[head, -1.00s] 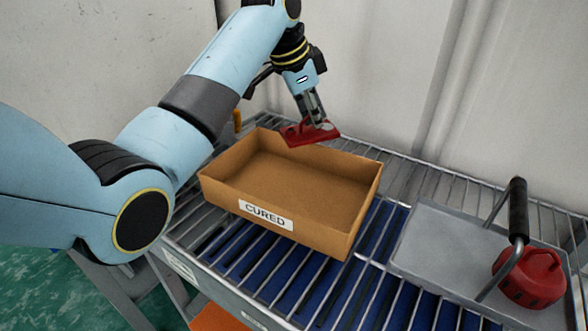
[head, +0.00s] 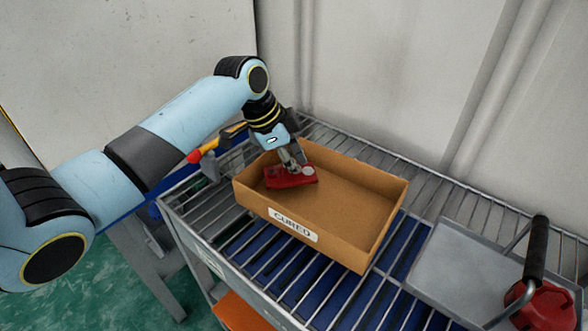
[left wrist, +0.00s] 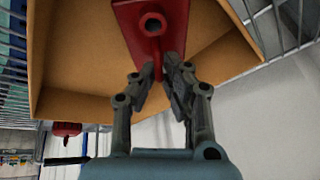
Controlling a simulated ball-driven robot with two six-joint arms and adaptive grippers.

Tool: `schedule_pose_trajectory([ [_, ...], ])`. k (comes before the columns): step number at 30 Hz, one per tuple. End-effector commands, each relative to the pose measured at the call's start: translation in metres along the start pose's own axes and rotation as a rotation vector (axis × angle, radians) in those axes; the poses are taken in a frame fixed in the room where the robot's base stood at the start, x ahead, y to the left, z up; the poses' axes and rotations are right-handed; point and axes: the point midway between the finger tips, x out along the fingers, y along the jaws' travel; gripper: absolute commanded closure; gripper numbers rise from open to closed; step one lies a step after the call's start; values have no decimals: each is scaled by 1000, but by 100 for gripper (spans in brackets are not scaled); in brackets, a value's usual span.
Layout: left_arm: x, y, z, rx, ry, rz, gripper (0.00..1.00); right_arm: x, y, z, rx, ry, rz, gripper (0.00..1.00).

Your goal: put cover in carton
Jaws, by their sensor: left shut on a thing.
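The cover is a red piece (head: 290,177) with a pale round spot on top, and it also shows in the left wrist view (left wrist: 150,25). My left gripper (head: 291,164) is shut on the cover and holds it inside the left part of the carton; in the left wrist view its fingertips (left wrist: 168,75) meet at the cover's edge. I cannot tell whether the cover touches the carton floor. The carton (head: 345,190) is an open brown box labelled CURED, otherwise empty. My right gripper is not in view.
The carton stands on a wire-rack shelf (head: 280,262). A grey tray (head: 455,262) lies to the right, with a red part with a black-handled lever (head: 545,305) at its right end. A pale wall (head: 400,70) stands behind the rack.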

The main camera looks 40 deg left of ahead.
Motion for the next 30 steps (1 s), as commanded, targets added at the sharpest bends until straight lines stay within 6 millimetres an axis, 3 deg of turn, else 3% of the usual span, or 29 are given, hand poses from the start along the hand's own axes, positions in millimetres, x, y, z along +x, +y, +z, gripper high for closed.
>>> schedule_pose_trajectory([
  [6,27,5,10,0,1,1,100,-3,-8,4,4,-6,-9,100],
  [12,28,5,11,1,0,1,100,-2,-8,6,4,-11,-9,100],
  [13,29,6,12,0,-1,2,91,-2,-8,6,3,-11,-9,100],
  [18,29,6,11,0,-1,2,69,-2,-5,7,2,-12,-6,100],
  [26,28,5,11,0,-1,1,69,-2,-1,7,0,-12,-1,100],
  [30,16,4,11,0,0,-2,69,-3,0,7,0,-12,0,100],
])
